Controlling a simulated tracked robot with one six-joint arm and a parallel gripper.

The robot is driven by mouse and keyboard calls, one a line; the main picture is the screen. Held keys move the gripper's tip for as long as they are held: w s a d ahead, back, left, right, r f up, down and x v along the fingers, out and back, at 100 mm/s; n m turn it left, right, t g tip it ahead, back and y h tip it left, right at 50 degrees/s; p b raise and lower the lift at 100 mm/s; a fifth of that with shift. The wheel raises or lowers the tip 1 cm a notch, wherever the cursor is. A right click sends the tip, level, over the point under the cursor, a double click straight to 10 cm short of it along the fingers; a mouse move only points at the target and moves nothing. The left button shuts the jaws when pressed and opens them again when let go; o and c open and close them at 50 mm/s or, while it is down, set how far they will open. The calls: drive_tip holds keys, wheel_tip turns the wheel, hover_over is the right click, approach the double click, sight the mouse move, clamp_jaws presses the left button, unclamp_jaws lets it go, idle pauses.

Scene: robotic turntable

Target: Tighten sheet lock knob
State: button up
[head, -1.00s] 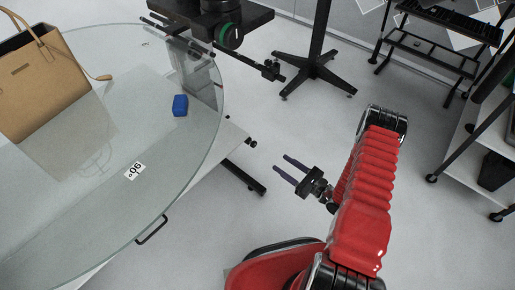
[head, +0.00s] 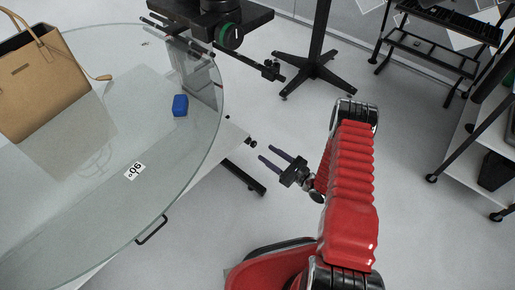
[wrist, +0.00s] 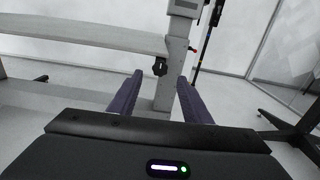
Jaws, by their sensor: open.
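A small black knob (wrist: 159,67) shows in the wrist view under the end of a pale horizontal beam, beside a grey upright post. It lies between the fingertips in the picture, beyond them and apart from them. In the head view a small dark knob (head: 252,143) sticks out from the white frame under the glass turntable. My gripper (head: 267,153) is open and empty, its two purple fingers pointing up-left, close to this knob. Both fingers of my gripper (wrist: 160,77) also show in the wrist view with clear space between them.
A black stand foot (head: 245,178) lies below the frame.

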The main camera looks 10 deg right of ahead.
sight(254, 145)
drive_tip(key=shift+x, duration=3.1)
drive_tip(key=shift+c, duration=0.2)
drive_tip(key=c, duration=0.9)
drive_tip(key=shift+a, duration=0.4)
drive_tip(key=shift+c, duration=0.4)
drive_tip(key=shift+d, duration=0.2)
